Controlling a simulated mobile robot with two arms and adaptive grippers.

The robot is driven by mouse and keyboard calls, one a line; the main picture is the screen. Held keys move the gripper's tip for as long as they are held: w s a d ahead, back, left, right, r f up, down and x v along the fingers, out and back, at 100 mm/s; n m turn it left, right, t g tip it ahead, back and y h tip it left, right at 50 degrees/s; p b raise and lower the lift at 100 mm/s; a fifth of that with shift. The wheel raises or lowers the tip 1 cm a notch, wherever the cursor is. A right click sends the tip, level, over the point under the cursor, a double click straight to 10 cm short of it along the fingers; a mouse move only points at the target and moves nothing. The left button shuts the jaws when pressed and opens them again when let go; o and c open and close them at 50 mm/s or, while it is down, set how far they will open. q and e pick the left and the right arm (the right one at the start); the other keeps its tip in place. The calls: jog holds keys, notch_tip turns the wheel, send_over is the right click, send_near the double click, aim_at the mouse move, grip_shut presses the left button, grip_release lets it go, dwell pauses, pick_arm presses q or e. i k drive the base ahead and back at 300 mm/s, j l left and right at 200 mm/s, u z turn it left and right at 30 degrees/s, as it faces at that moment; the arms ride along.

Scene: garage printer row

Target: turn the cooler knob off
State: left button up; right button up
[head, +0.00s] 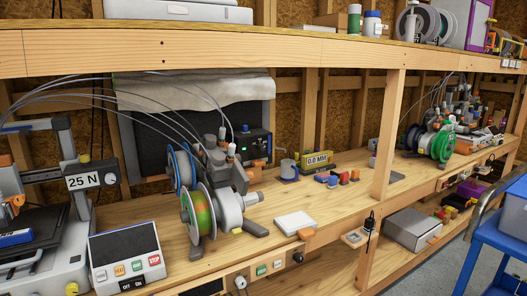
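No label in view reads "cooler", so I cannot tell for sure which knob is the cooler's. A dark boxy unit (150,150) stands at the back of the bench with a pale cloth over its top. Its control panel (256,146) at the right end has a small green light and small controls, too small to read. A round black knob (298,257) sits on the bench's front edge, right of several coloured buttons. A control box (127,258) with coloured buttons and an ON/OFF label stands at the front left. Neither of my grippers is in view.
A filament spool (201,212) and its stand take up the bench before the dark unit. A 3D printer (40,190) stands at the left. A white pad (295,223) lies near the front edge. An upper shelf (230,52) overhangs the bench. A blue cart (500,240) stands at the right.

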aim_at(261, 147)
jog(key=i+l, duration=0.2)
jog(key=l, duration=0.15)
jog(key=i+l+u, duration=0.15)
jog(key=i+l, duration=0.25)
jog(key=l, duration=0.3)
jog(key=i+l+u, duration=0.15)
jog(key=l, duration=0.2)
jog(key=i, duration=0.05)
